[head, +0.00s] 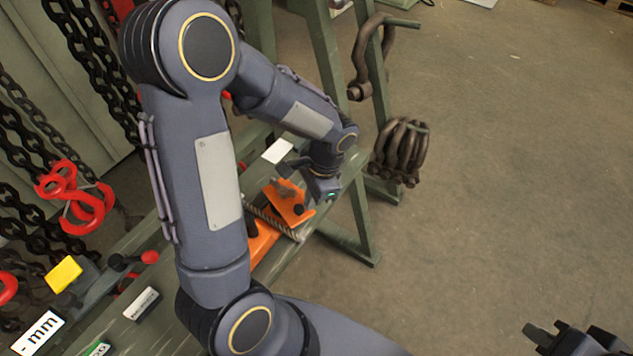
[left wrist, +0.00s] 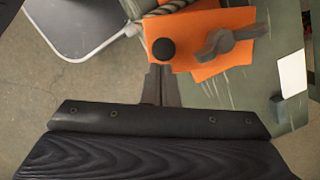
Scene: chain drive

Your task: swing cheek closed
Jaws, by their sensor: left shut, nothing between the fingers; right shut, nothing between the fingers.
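The orange cheek plate (head: 285,200) is on the green bench, partly hidden by my left gripper and arm. It also shows in the left wrist view (left wrist: 195,27), with a round black knob (left wrist: 163,50) and a grey lever (left wrist: 228,42) on it. A second orange piece (head: 262,240) lies nearer, partly behind my arm. My left gripper (head: 308,190) is at the plate's right side. Its fingers (left wrist: 160,75) are shut and empty, tips right at the knob; I cannot tell whether they touch. My right gripper (head: 540,333) is shut and empty at the lower right, away from the bench.
A grey twisted rope (head: 272,220) runs beside the cheek. Black chains (head: 90,50) and red hooks (head: 75,195) hang at the left. Brown shackles (head: 402,150) hang beyond the green bench (head: 160,320). The floor at the right is clear.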

